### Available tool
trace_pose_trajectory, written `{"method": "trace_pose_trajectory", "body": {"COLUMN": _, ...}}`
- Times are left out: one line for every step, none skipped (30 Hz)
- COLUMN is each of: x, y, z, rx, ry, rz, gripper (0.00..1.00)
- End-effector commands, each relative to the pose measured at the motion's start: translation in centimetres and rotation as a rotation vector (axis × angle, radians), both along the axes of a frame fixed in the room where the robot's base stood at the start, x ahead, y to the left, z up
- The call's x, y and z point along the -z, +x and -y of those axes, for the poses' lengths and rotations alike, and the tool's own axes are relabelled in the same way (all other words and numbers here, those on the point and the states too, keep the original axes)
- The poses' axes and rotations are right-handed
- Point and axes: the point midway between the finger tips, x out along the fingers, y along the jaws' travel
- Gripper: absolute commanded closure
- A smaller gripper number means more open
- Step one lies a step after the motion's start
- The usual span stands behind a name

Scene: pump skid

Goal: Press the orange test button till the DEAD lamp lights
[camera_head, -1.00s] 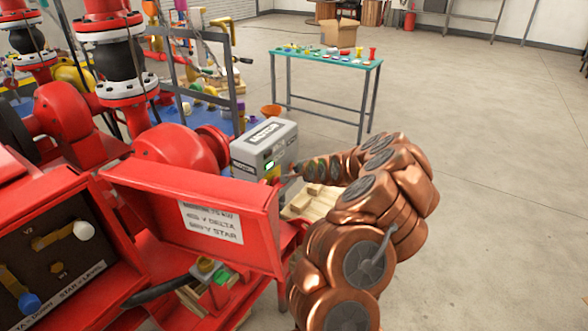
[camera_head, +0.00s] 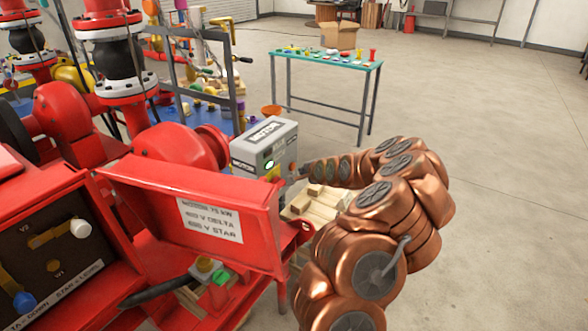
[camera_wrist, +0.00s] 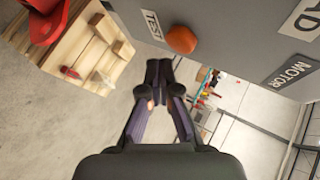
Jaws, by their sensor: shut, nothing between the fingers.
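The grey motor box (camera_head: 262,150) stands beyond the red lid in the head view. In the wrist view the orange test button (camera_wrist: 181,39) sticks out of the grey face beside a TEST plate (camera_wrist: 152,25). My gripper (camera_wrist: 159,70) is shut and empty. Its tips appear just below and left of the button in the wrist picture, with no visible contact.
A teal table (camera_head: 325,60) with small parts is at the back. The floor to the right is clear.

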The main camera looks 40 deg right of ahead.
Motion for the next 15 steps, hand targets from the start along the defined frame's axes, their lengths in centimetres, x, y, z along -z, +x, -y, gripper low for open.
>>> {"method": "trace_pose_trajectory", "body": {"x": 0.2, "y": -0.4, "z": 0.2, "rx": 0.003, "ry": 0.001, "rz": 0.002, "gripper": 1.0}}
{"method": "trace_pose_trajectory", "body": {"x": 0.3, "y": -0.7, "z": 0.3, "rx": 0.003, "ry": 0.001, "rz": 0.0, "gripper": 1.0}}
{"method": "trace_pose_trajectory", "body": {"x": 0.3, "y": -1.0, "z": 0.4, "rx": 0.002, "ry": 0.002, "rz": 0.001, "gripper": 1.0}}
{"method": "trace_pose_trajectory", "body": {"x": 0.3, "y": -1.2, "z": 0.4, "rx": 0.002, "ry": 0.002, "rz": 0.001, "gripper": 1.0}}
{"method": "trace_pose_trajectory", "body": {"x": 0.3, "y": -1.5, "z": 0.5, "rx": 0.003, "ry": 0.003, "rz": 0.001, "gripper": 1.0}}
{"method": "trace_pose_trajectory", "body": {"x": 0.3, "y": -1.8, "z": 0.6, "rx": 0.003, "ry": 0.001, "rz": 0.001, "gripper": 1.0}}
{"method": "trace_pose_trajectory", "body": {"x": 0.2, "y": -2.0, "z": 0.7, "rx": 0.003, "ry": 0.001, "rz": 0.002, "gripper": 1.0}}
{"method": "trace_pose_trajectory", "body": {"x": 0.2, "y": -2.2, "z": 0.7, "rx": 0.003, "ry": 0.002, "rz": 0.003, "gripper": 1.0}}
{"method": "trace_pose_trajectory", "body": {"x": 0.2, "y": -2.5, "z": 0.9, "rx": 0.004, "ry": 0.001, "rz": 0.004, "gripper": 1.0}}
{"method": "trace_pose_trajectory", "body": {"x": 0.2, "y": -2.8, "z": 1.0, "rx": 0.004, "ry": 0.0, "rz": 0.004, "gripper": 1.0}}
{"method": "trace_pose_trajectory", "body": {"x": 0.1, "y": -3.0, "z": 1.1, "rx": 0.005, "ry": -0.001, "rz": 0.004, "gripper": 1.0}}
{"method": "trace_pose_trajectory", "body": {"x": 0.1, "y": -3.3, "z": 1.2, "rx": 0.004, "ry": -0.001, "rz": 0.005, "gripper": 1.0}}
{"method": "trace_pose_trajectory", "body": {"x": 0.1, "y": -3.5, "z": 1.2, "rx": 0.004, "ry": -0.001, "rz": 0.005, "gripper": 1.0}}
{"method": "trace_pose_trajectory", "body": {"x": 0.1, "y": -3.7, "z": 1.3, "rx": 0.004, "ry": -0.002, "rz": 0.004, "gripper": 1.0}}
{"method": "trace_pose_trajectory", "body": {"x": 0.1, "y": -3.9, "z": 1.3, "rx": 0.003, "ry": -0.002, "rz": 0.004, "gripper": 1.0}}
